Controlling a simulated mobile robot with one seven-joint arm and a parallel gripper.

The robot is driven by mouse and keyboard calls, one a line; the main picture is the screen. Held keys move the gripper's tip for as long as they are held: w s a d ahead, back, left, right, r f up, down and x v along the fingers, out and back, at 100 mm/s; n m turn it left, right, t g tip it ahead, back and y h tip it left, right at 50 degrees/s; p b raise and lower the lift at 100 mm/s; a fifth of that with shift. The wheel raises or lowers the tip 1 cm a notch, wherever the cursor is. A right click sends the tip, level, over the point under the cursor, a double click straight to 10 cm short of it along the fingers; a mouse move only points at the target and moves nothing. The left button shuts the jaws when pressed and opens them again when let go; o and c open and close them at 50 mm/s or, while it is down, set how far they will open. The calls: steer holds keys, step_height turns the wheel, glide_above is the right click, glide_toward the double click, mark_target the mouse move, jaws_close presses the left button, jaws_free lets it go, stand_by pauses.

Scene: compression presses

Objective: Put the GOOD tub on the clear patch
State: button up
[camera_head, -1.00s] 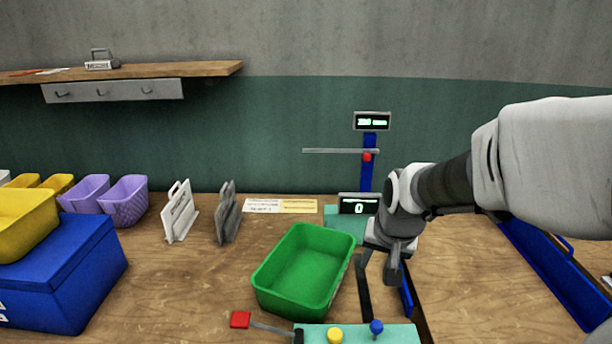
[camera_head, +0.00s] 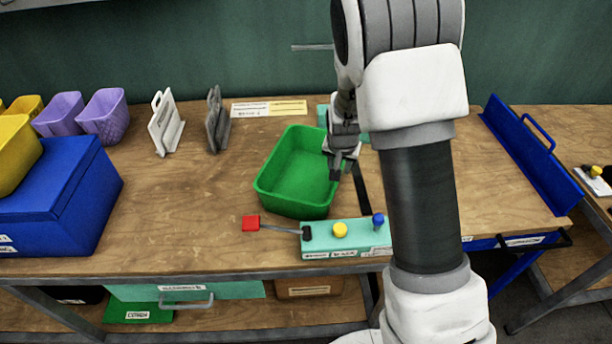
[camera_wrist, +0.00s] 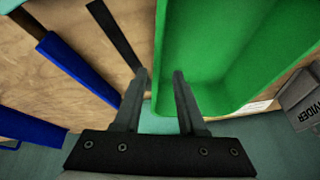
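A green tub (camera_head: 300,172) stands on the wooden bench just left of my gripper (camera_head: 340,172). No GOOD label is readable on it. In the wrist view, the tub (camera_wrist: 225,50) fills the upper right. My gripper (camera_wrist: 160,73) also shows there with its fingers apart. One finger overlaps the green tub and the other the bare wood, with the tub's side edge between them. Contact cannot be told. Yellow tubs (camera_head: 16,155) and purple tubs (camera_head: 103,117) stand at the left. I cannot tell which bench area is the clear patch.
A teal control block (camera_head: 345,240) with a red-tipped lever (camera_head: 251,223) lies in front of the green tub. A blue box (camera_head: 60,200) stands left, with white (camera_head: 165,125) and grey dividers (camera_head: 217,122) behind. A blue panel (camera_head: 525,150) stands right. Bare wood lies left of the tub.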

steer(key=x, duration=0.5)
steer(key=shift+f, duration=0.15)
steer(key=shift+x, duration=2.65)
steer(key=shift+s, duration=0.15)
jaws_close()
